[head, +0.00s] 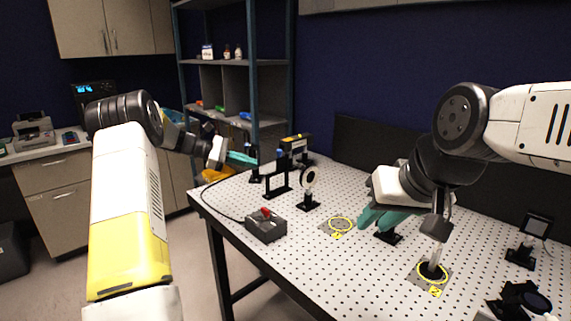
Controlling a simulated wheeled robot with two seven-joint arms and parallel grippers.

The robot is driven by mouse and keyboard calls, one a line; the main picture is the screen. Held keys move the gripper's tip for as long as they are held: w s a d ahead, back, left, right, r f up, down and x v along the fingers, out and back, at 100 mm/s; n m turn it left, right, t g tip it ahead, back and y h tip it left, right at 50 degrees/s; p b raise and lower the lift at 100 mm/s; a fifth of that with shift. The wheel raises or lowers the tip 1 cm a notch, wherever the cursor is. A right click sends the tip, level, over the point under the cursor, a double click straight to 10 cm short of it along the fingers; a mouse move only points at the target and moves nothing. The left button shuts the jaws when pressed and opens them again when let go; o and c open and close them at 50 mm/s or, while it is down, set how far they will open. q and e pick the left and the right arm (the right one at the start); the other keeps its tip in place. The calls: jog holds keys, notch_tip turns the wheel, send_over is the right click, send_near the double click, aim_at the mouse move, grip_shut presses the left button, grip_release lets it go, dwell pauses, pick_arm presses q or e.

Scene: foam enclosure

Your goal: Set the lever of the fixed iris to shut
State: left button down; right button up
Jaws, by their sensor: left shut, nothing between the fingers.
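A round ring-shaped optic (308,177) stands upright on a post with a black base, left of the middle of the perforated table; it looks like the iris, but its lever is too small to make out. My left gripper (241,159) has teal fingers, is shut and empty, and is at the table's far left side, left of that ring and apart from it. My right gripper (380,217) has its teal fingers low over the table, in front of a black base, right of the ring. Whether its fingers are apart is unclear.
A grey box with a red knob (265,225) sits at the table's left edge. Yellow rings mark spots on the perforated table (318,268); a post (434,255) stands in one. A black frame (276,180) stands behind. A square plate (536,226) stands at the right.

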pick_arm(q)
send_near(302, 168)
notch_tip(302, 168, down, 4)
jog(key=w+d, duration=0.3)
jog(key=shift+s+d+r, duration=0.1)
jog(key=shift+d+r, duration=0.1)
jog(key=shift+d, duration=0.3)
pick_arm(e)
jog(key=shift+w+a, duration=0.1)
pick_arm(q)
jog(key=shift+d+r, duration=0.1)
jog(key=shift+r, duration=0.05)
pick_arm(e)
jog(key=shift+a, duration=0.1)
pick_arm(q)
jog(key=shift+r, duration=0.15)
pick_arm(e)
jog(key=shift+w+a, duration=0.1)
jog(key=shift+a, duration=0.2)
